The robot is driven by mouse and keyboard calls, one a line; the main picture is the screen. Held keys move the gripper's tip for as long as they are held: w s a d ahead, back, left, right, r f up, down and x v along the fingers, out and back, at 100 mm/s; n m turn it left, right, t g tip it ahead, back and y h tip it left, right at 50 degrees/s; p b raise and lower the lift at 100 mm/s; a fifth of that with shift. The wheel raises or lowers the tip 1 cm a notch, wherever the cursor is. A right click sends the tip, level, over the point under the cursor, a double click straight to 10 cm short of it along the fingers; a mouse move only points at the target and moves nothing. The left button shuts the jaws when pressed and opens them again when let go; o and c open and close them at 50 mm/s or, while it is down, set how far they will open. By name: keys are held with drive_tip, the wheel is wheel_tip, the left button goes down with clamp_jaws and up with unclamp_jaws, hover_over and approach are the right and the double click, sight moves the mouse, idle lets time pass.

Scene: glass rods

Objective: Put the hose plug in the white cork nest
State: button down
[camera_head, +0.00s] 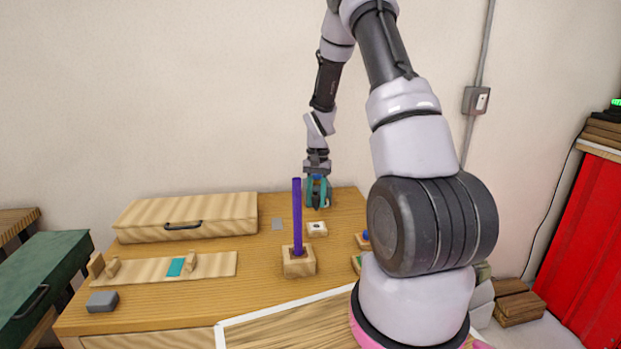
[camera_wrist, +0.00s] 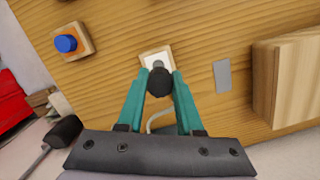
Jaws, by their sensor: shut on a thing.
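My gripper (camera_wrist: 160,92) has teal fingers and is shut on the dark, round-ended hose plug (camera_wrist: 168,86). A pale curved hose (camera_wrist: 160,119) shows between the fingers behind the plug. The white cork nest (camera_head: 317,229) is a small block with a white top and a dark centre, on the table just below my gripper (camera_head: 318,195). In the wrist view the nest (camera_wrist: 146,56) lies just beyond the plug, which hides part of it. The plug looks above the nest; I cannot tell whether they touch.
A tall purple rod (camera_head: 297,215) stands in a wooden block (camera_head: 299,266) left of and nearer than the nest. A block with a blue top (camera_wrist: 66,43) lies to one side. A grey plate (camera_wrist: 222,76) and a wooden case (camera_head: 187,216) are on the other.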

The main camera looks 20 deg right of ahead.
drive_tip(key=shift+w+d+f, duration=0.1)
drive_tip(key=shift+d+f, duration=0.05)
drive_tip(key=shift+f, duration=3.1)
drive_tip(key=shift+f, duration=0.5)
drive_tip(key=c, duration=0.8)
unclamp_jaws()
drive_tip(key=shift+c, duration=0.2)
wheel_tip(320, 180, up, 11)
drive_tip(key=w, duration=0.1)
drive_tip(key=shift+w+d, duration=0.15)
drive_tip(key=shift+d, duration=0.3)
